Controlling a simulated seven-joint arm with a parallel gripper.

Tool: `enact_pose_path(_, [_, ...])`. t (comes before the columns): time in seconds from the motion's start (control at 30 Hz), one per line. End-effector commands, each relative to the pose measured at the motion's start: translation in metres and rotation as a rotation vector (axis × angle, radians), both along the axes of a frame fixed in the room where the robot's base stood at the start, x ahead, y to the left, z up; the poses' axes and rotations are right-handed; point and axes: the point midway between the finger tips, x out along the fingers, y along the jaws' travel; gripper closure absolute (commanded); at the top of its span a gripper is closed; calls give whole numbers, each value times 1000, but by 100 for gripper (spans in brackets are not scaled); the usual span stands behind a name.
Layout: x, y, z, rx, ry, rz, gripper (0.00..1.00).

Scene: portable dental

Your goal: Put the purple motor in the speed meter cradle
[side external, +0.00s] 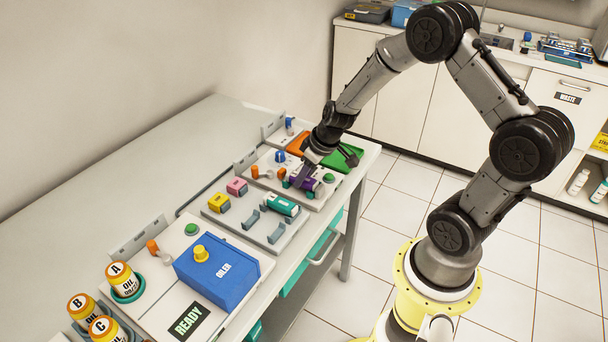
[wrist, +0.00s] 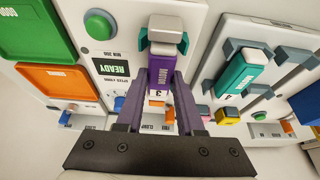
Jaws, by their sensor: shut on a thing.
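The purple motor (wrist: 158,82), marked 3, is held between the two fingers of my gripper (wrist: 162,90), which is shut on it. Its grey end (wrist: 166,24) points to the top of the wrist view. In the side view, the purple motor (side external: 303,184) is at the speed meter (side external: 262,160), close to teal cradle supports (side external: 286,183). A teal support (wrist: 143,40) also shows beside the motor in the wrist view. My gripper (side external: 306,172) reaches down from above. I cannot tell whether the motor rests in the cradle or hovers just above it.
The speed meter has a green button (wrist: 99,24), a READY display (wrist: 112,68) and an orange lever (side external: 255,171). A teal motor (side external: 283,205) lies in the neighbouring rack, near pink (side external: 237,187) and yellow (side external: 219,203) ones. Green (side external: 348,158) and orange (side external: 297,144) trays lie beyond.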

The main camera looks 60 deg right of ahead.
Motion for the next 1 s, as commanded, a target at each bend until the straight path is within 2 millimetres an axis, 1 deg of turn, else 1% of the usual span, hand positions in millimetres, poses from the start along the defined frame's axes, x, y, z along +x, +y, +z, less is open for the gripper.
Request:
enact_pose_path(0.2, [0, 0, 0, -1, -2, 0, 100])
enact_pose_path(0.23, [0, 0, 0, -1, -2, 0, 58])
enact_pose_path(0.4, [0, 0, 0, -1, -1, 0, 28])
enact_pose_path(0.67, [0, 0, 0, 0, 0, 0, 28])
enact_pose_path(0.77, [-1, 0, 3, 0, -1, -1, 28])
enact_pose_path(0.87, [-4, -1, 13, -1, -3, -1, 28])
enact_pose_path(0.97, [-11, -1, 29, -2, -4, -1, 28])
enact_pose_path(1.0, [-14, -1, 37, -2, -6, -1, 28])
